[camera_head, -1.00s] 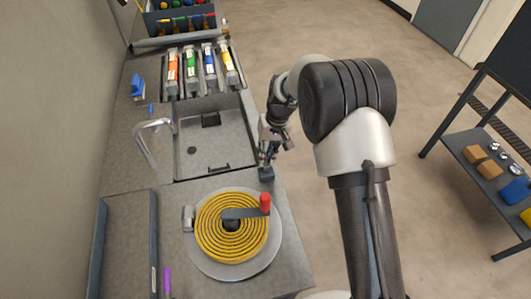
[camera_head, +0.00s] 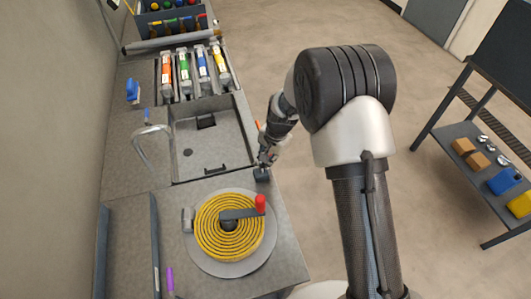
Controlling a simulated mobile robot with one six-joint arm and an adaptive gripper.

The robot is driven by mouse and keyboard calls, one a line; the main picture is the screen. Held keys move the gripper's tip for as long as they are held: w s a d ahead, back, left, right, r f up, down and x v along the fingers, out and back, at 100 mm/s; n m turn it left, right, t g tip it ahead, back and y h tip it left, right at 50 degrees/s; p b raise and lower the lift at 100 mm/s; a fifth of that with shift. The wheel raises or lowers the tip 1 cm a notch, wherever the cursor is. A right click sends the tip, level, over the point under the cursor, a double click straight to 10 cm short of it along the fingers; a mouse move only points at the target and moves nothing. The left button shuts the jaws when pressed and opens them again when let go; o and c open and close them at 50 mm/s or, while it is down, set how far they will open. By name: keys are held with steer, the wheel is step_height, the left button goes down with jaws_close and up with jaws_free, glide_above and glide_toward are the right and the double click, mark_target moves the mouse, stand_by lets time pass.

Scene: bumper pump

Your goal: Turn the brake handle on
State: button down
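A round grey plate carries a coiled yellow hose (camera_head: 207,236) at the front of the counter. A dark crank arm (camera_head: 238,214) with an upright red knob (camera_head: 260,205) lies across the coil, pointing right. A small grey cylindrical fitting (camera_head: 187,219) stands at the plate's left edge. I cannot tell for certain which of these is the brake handle. My gripper (camera_head: 262,174) is small in view at the counter's right edge, behind the red knob and apart from it. Its fingers are too small and dark to tell whether they are open or shut.
Coloured cylinders (camera_head: 183,70) stand in a rack farther back. A purple object (camera_head: 169,279) lies front left. A shelf (camera_head: 450,137) with boxes stands right; the floor between is clear.

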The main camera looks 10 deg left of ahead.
steer(key=m+p, duration=0.3)
steer(key=shift+s+d+r+m+t, duration=0.15)
steer(key=shift+s+d+m+t, duration=0.15)
steer(key=shift+s+d+m, duration=0.1)
steer(key=shift+s+d+m+h+p, duration=0.1)
steer(key=shift+s+m+h+p, duration=0.15)
steer(key=shift+m+p, duration=0.55)
steer(key=shift+s+d+m+h+p, duration=0.2)
steer(key=shift+m+p, duration=0.25)
steer(key=shift+m, duration=0.55)
steer(key=shift+a, duration=0.15)
steer(key=c, duration=1.6)
jaws_free()
steer(key=r, duration=0.3)
steer(key=s+r, duration=0.1)
steer(key=r, duration=0.3)
steer(key=s+d+r, duration=0.1)
steer(key=r, duration=0.3)
steer(key=shift+r, duration=0.25)
